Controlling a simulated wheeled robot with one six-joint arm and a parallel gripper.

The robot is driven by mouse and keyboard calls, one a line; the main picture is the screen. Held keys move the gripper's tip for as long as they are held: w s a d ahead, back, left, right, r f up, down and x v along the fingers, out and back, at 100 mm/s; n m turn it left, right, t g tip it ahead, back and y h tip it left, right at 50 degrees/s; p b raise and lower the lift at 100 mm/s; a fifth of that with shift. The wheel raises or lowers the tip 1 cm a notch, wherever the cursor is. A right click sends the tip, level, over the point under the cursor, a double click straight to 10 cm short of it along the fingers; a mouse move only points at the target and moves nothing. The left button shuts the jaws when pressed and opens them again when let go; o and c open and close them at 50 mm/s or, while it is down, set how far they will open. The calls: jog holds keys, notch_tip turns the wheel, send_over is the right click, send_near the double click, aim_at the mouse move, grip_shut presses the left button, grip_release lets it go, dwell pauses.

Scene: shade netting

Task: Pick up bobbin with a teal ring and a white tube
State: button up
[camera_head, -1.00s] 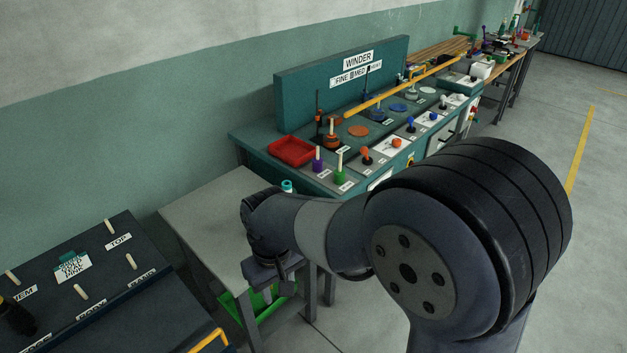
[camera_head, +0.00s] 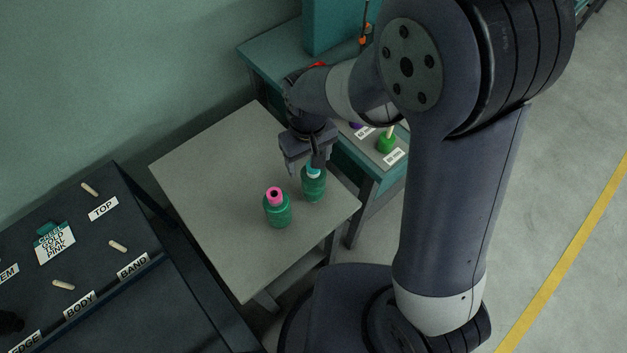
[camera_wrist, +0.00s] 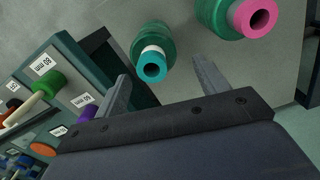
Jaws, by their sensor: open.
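The bobbin with a teal ring (camera_head: 313,187) stands upright on the grey table, near its right edge. It has green thread, and its top is partly hidden by my gripper (camera_head: 304,166). In the wrist view the same bobbin (camera_wrist: 153,43) shows a teal end with a dark hole and a white band below it. My gripper is open and above this bobbin, with its fingers spread to either side in the wrist view (camera_wrist: 160,70). I see no contact, but the height gap is hard to judge.
A green bobbin with a pink top (camera_head: 278,212) stands close by on the left. The rest of the grey table (camera_head: 215,185) is clear. The teal winder bench (camera_head: 262,58) adjoins behind and right, and a dark labelled stand (camera_head: 130,215) is at left.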

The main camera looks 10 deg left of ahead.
aim_at(313, 180)
jog(key=f, duration=0.4)
jog(key=shift+d+f+p, duration=0.25)
jog(key=shift+f+p, duration=0.05)
jog(key=shift+c, duration=0.2)
jog(key=c, duration=1.4)
jog(key=shift+c, duration=0.2)
